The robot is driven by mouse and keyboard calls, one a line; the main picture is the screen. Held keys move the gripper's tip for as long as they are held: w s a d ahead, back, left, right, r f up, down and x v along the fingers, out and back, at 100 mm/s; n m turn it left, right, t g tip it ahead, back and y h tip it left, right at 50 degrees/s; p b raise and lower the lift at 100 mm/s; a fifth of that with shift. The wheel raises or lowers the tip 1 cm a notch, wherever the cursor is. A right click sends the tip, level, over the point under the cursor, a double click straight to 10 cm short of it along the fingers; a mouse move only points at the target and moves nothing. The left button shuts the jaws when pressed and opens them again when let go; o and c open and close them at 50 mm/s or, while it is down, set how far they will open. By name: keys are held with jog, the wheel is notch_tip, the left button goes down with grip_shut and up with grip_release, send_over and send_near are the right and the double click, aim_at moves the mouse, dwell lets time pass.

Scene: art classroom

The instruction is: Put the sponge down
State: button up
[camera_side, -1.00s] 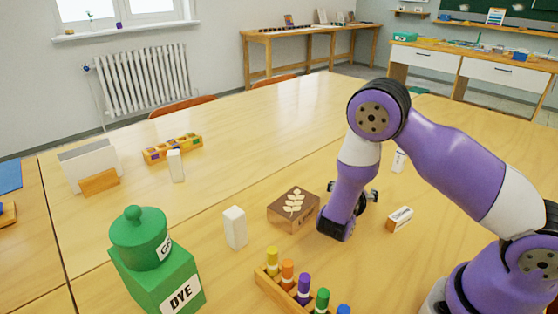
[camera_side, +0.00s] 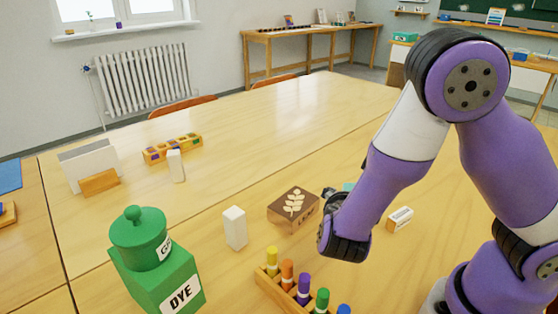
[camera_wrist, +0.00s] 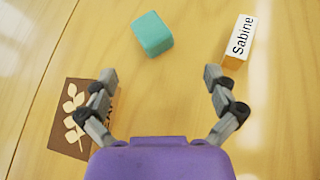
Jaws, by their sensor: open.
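A teal sponge (camera_wrist: 152,34) lies on the wooden table in the wrist view, ahead of my gripper and apart from it. In the side view only a small teal bit of the sponge (camera_side: 348,187) shows behind my arm. My gripper (camera_wrist: 160,78) is open, with nothing between its fingers. In the side view my gripper (camera_side: 326,205) hangs beside the brown box with the leaf print, and its fingers are mostly hidden by the wrist.
The leaf-print box (camera_wrist: 72,118) is close to my left finger. In the side view stand a white block (camera_side: 235,229), a rack of colored pegs (camera_side: 268,284) and a green dye canister (camera_side: 160,270).

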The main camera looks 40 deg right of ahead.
jog(key=m, duration=0.1)
jog(key=m+g+y, duration=0.1)
jog(key=m+y, duration=0.1)
jog(key=m, duration=0.1)
jog(key=shift+s+r, duration=0.35)
jog(key=s+a+r+m+t+y, duration=0.1)
jog(key=s+a+r+m+y, duration=0.1)
jog(key=r+m+y, duration=0.2)
jog(key=s+a+r+m+t+y, duration=0.1)
jog(key=s+a+r+m+y, duration=0.2)
jog(key=r+m+y, duration=0.2)
notch_tip(320, 180, up, 3)
jog(key=m, duration=0.7)
jog(key=shift+s+a+r, duration=0.15)
jog(key=shift+s+a, duration=0.05)
jog(key=shift+s, duration=0.1)
